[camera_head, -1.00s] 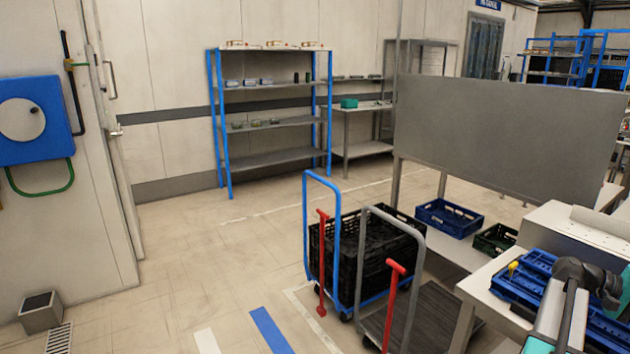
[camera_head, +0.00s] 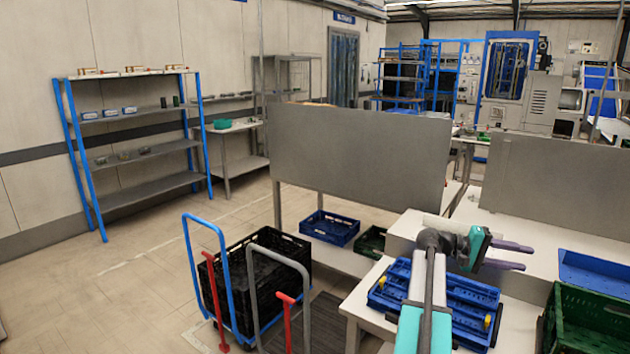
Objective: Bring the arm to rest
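My gripper (camera_head: 512,256) shows at the lower right, at the end of my arm, above the work table. Its two dark purple fingers point to the right and stand apart with a gap between them. Nothing shows between the fingers. My arm reaches forward from the bottom edge over a blue crate (camera_head: 383,297) on the table. Part of that crate is hidden behind my arm.
A green crate (camera_head: 592,318) and a blue tray (camera_head: 596,271) are at the right. Trolleys with black crates (camera_head: 262,262) stand left of the table. Grey panels (camera_head: 360,150) rise behind it. The floor at the left (camera_head: 120,290) is clear.

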